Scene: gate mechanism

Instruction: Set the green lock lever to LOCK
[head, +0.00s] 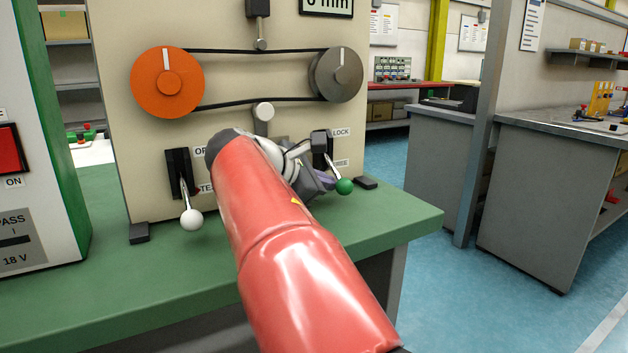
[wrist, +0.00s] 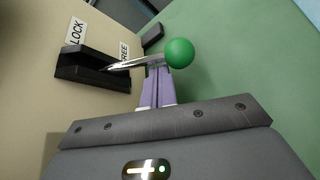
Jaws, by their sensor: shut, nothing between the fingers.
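The green lock lever is a thin metal rod with a green ball (head: 344,186) on its end, also seen in the wrist view (wrist: 179,53). It comes out of a black slotted bracket (head: 321,146) on the beige panel, between the LOCK label above and the FREE label below. The rod slants down toward the FREE side. My gripper (wrist: 156,70) is shut and empty, its purple fingertips right at the rod near the ball, on the underside in the head view. Whether they touch it I cannot tell. My red arm hides most of my gripper in the head view.
A second lever with a white ball (head: 191,219) hangs from another black bracket (head: 179,173) to the left. Above are an orange wheel (head: 168,82) and a grey wheel (head: 337,75) joined by a belt. The green bench (head: 400,222) is bare at right.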

